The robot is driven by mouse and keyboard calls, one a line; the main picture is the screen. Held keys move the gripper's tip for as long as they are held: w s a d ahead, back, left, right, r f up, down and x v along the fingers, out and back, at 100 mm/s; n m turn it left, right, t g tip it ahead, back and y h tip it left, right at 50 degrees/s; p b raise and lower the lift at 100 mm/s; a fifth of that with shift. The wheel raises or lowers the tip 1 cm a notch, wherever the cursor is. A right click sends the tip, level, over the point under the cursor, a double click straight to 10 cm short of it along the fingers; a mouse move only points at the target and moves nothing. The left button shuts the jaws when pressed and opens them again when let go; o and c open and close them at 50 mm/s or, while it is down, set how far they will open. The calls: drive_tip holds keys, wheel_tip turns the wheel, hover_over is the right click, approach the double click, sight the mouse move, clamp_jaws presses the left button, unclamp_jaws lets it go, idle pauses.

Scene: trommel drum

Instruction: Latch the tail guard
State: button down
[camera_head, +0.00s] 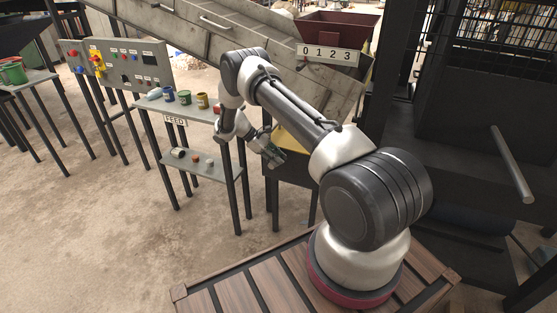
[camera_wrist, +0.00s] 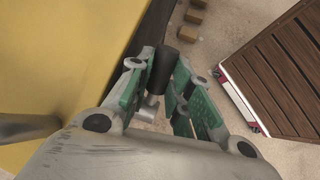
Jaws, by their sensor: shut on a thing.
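My gripper (camera_wrist: 163,82) has green-padded fingers. In the wrist view they are closed on either side of a black cylindrical knob (camera_wrist: 166,60) with a short metal stem below it. The knob stands beside a large yellow panel (camera_wrist: 60,60), which fills the left of that view. In the head view my gripper (camera_head: 274,157) is in front of the yellow panel (camera_head: 300,145), below the sloping grey chute. My arm hides part of the panel there. I cannot tell whether the knob belongs to the tail guard or its latch, and no latch state shows.
A grey shelf stand (camera_head: 190,110) marked FEED, with small pots on top, stands left of my gripper. A control panel (camera_head: 120,62) is farther left. A red hopper (camera_head: 335,28) with a 0 1 2 3 plate is above. Dark machine framing (camera_head: 440,130) rises at right.

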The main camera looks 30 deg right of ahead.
drive_tip(key=shift+w+a+r+g+h, duration=0.15)
drive_tip(key=shift+w+a+g+h, duration=0.15)
drive_tip(key=shift+g+h, duration=0.25)
drive_tip(key=c, duration=1.6)
unclamp_jaws()
drive_tip(key=shift+o, duration=0.2)
drive_tip(key=shift+r, duration=0.1)
drive_tip(key=v, duration=1.2)
